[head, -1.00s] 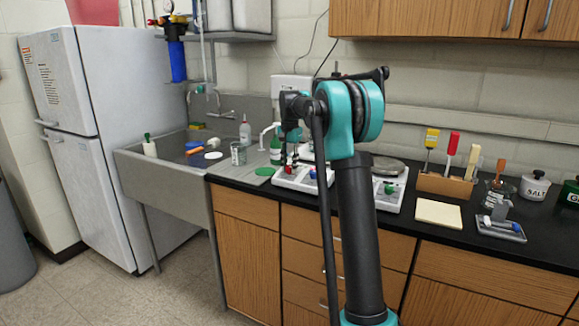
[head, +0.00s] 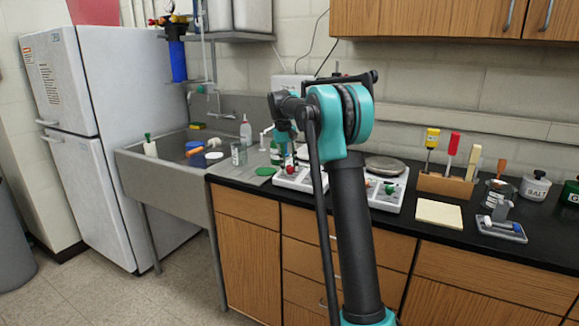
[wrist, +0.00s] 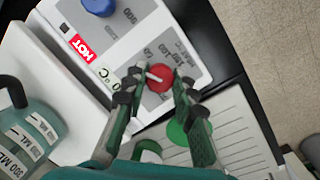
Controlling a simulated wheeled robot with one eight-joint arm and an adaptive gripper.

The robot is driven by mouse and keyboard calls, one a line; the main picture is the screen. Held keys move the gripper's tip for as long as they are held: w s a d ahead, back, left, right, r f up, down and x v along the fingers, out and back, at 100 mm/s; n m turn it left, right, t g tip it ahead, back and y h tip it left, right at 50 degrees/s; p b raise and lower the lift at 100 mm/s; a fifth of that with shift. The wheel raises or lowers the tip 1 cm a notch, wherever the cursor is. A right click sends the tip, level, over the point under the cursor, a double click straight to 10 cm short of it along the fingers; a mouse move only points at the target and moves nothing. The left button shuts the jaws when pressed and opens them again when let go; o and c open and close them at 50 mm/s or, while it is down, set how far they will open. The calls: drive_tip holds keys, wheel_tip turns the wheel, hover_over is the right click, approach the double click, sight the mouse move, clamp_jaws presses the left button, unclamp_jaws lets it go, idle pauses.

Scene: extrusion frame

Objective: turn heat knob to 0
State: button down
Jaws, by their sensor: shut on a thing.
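The red knob (wrist: 160,78) sits on the front panel of a white and grey hot plate (wrist: 192,50), with a printed number scale beside it. A white pointer line on the knob points toward the left of the wrist view. My gripper (wrist: 162,84) has its green and dark fingers on either side of the red knob and is shut on it. A blue knob (wrist: 100,6) is farther up the same panel, near a red HOT label (wrist: 82,48). In the head view my arm hides much of this hot plate (head: 292,182).
The sink (head: 160,165) lies left of the black counter.

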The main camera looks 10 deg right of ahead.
drive_tip(key=shift+n, duration=0.5)
drive_tip(key=c, duration=1.2)
unclamp_jaws()
drive_tip(key=r, duration=0.4)
drive_tip(key=a+r, duration=0.1)
drive_tip(key=r, duration=0.3)
drive_tip(key=a+r, duration=0.1)
drive_tip(key=r, duration=0.3)
drive_tip(key=shift+w, duration=0.2)
drive_tip(key=shift+f, duration=0.1)
drive_tip(key=s+d+f+t, duration=0.1)
drive_tip(key=s+d+f, duration=0.1)
drive_tip(key=s+f, duration=0.8)
drive_tip(key=s+d+f+m+t+y, duration=0.1)
drive_tip(key=s+d+f+t, duration=0.1)
drive_tip(key=s+f, duration=0.9)
drive_tip(key=s+d+f+t, duration=0.1)
drive_tip(key=s+d+f, duration=0.1)
drive_tip(key=s+f, duration=0.9)
drive_tip(key=shift+s+f+m+t+y, duration=0.1)
drive_tip(key=shift+s+m+t+y, duration=0.1)
drive_tip(key=shift+s, duration=2.4)
drive_tip(key=shift+s+f+m+t+y, duration=0.1)
drive_tip(key=shift+s+m, duration=0.1)
drive_tip(key=shift+s, duration=2.4)
